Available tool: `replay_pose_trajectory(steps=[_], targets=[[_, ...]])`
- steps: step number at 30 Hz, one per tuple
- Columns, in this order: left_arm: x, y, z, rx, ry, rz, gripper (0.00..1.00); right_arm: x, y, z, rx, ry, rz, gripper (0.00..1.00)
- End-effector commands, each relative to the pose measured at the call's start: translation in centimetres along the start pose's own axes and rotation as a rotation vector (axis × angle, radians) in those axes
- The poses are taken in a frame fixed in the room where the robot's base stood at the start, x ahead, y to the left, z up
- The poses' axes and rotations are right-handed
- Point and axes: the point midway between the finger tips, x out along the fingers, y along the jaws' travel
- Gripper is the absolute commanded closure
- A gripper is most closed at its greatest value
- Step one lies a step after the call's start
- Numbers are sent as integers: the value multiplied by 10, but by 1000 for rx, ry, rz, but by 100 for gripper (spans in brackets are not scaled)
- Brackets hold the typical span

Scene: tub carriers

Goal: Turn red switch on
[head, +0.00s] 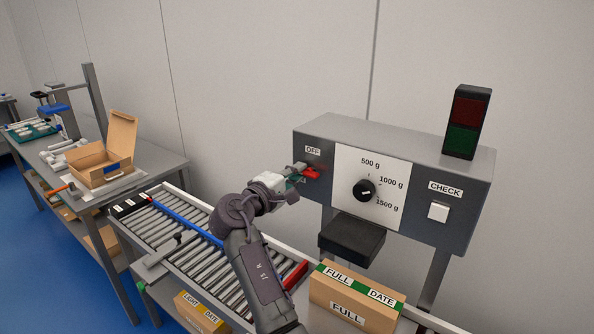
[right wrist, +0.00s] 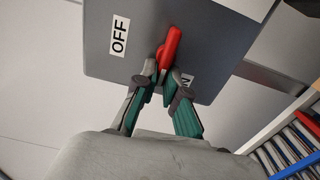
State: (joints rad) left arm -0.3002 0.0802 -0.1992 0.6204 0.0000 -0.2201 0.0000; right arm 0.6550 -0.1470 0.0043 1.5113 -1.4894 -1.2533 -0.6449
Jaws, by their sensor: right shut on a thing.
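The red switch (head: 311,173) is on the front of a grey control box (head: 318,148), below the OFF label (head: 313,151). My right gripper (head: 297,170) is at the switch, shut on it. In the right wrist view, the fingertips (right wrist: 165,84) close on the lower end of the red switch lever (right wrist: 170,45). The OFF label (right wrist: 119,35) lies to its left, and a partly covered label ending in N (right wrist: 187,80) lies beside the right finger. I cannot tell exactly which setting the lever is in. My left gripper is not in view.
The box also has a black dial (head: 364,190), a white CHECK button (head: 438,211) and a red-green lamp (head: 465,122). A black block (head: 351,240) juts out below. A roller conveyor (head: 180,238) and cartons (head: 352,303) lie beneath.

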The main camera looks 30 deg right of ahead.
Motion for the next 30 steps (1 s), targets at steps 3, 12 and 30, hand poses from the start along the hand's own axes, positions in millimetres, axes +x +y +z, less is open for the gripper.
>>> replay_pose_trajectory(steps=[3, 12, 30], targets=[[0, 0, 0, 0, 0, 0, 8, 0, 2, -1, -3, 3, 6, 100], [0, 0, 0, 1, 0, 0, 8, 0, 2, -1, -2, 3, 5, 80], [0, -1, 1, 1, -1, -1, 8, 0, 26, 0, 3, 0, 4, 65]])
